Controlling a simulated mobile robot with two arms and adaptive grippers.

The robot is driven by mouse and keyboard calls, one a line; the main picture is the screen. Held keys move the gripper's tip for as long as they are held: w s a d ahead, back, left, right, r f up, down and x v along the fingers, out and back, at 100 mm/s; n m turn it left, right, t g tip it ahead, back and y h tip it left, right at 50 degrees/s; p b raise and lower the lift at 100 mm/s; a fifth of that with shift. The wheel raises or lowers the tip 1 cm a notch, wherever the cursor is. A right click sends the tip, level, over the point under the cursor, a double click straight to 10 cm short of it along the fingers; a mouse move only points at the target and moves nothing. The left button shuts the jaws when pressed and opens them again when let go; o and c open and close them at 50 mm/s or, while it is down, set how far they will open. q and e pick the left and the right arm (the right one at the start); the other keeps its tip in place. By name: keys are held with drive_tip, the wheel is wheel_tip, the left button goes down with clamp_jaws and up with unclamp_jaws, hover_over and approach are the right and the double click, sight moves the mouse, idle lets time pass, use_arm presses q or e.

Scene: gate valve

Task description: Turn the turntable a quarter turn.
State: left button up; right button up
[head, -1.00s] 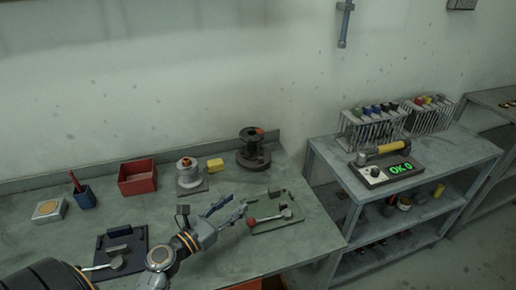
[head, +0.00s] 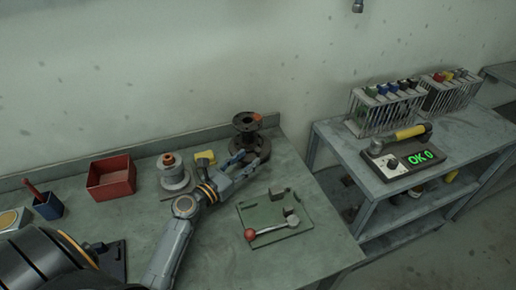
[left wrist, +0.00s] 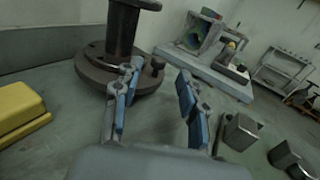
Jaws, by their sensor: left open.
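The turntable is a dark round base (head: 264,150) with a spool-like column (head: 246,124) on it, at the back of the bench against the wall. My left gripper (head: 248,162) is at the near side of the turntable. I cannot tell whether a finger touches the peg or disc. My right gripper is not in view.
A yellow block (head: 205,158) and a white round fixture (head: 174,172) stand left of the turntable. A red box (head: 112,178) is farther left. A green plate (head: 290,228) with a red-knobbed lever (head: 250,234) lies nearer on the right. A shelf with a meter (head: 400,160) stands beyond the bench.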

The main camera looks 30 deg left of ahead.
sight(256, 152)
use_arm(q)
drive_tip(key=w, duration=0.2)
drive_tip(key=w+d, duration=0.1)
drive_tip(key=w, duration=0.1)
drive_tip(key=shift+w, duration=1.05)
drive_tip(key=shift+c, duration=0.5)
drive_tip(key=c, duration=0.7)
clamp_jaws()
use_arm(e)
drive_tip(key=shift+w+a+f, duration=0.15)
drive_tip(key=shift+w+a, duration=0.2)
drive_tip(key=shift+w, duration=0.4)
